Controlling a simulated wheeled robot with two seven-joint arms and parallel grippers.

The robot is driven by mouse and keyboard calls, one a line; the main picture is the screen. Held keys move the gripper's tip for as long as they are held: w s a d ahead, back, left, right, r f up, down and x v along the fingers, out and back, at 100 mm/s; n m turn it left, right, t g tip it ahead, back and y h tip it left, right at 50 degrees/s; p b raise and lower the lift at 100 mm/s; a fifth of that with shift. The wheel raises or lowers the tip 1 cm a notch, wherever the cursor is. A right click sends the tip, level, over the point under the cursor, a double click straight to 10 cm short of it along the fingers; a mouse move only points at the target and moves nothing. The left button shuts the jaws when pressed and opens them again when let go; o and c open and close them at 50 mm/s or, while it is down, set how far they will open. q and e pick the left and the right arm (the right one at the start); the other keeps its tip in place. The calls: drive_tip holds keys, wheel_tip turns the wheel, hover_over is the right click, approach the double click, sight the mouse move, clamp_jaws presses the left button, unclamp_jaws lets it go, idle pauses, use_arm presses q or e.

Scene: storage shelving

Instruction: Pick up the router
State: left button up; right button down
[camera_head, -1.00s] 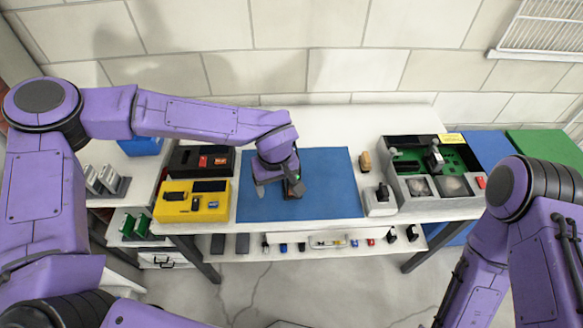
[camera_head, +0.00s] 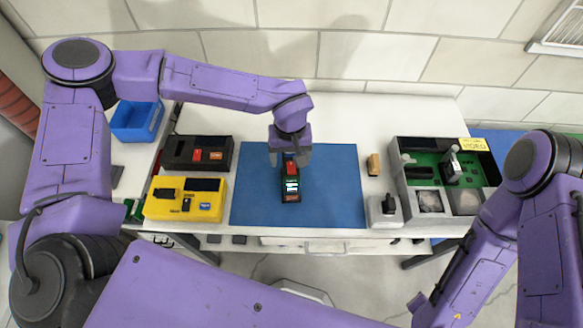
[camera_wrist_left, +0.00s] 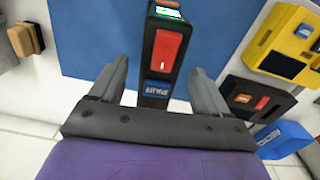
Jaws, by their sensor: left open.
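A dark narrow device (camera_head: 291,187) with a red switch and a lit green-and-white screen lies on the blue mat (camera_head: 340,200). I cannot tell whether it is the router; nothing else in view is clearly one. My left gripper (camera_head: 290,159) is open above its far end. In the left wrist view the device (camera_wrist_left: 163,50) reaches in between the two spread grey fingers of the left gripper (camera_wrist_left: 158,70), with a gap on each side. A blue label shows near the palm. My right arm is at the right; its gripper is not in view.
Left of the mat are a yellow case (camera_head: 185,200) and a black case (camera_head: 198,153), with a blue bin (camera_head: 135,120) beyond. Right are a brown block (camera_head: 374,164), a small grey stand (camera_head: 383,209) and a grey tray (camera_head: 403,200) with a green board. The mat around the device is clear.

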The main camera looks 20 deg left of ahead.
use_arm(q)
drive_tip(key=f, duration=0.1)
drive_tip(key=f+p, duration=0.1)
drive_tip(key=f, duration=0.1)
drive_tip(key=f+p, duration=0.1)
drive_tip(key=f, duration=0.1)
drive_tip(key=shift+w+f, duration=0.15)
drive_tip(key=shift+w, duration=0.1)
drive_tip(key=shift+f, duration=0.4)
drive_tip(key=c, duration=1.3)
drive_tip(key=shift+r, duration=0.1)
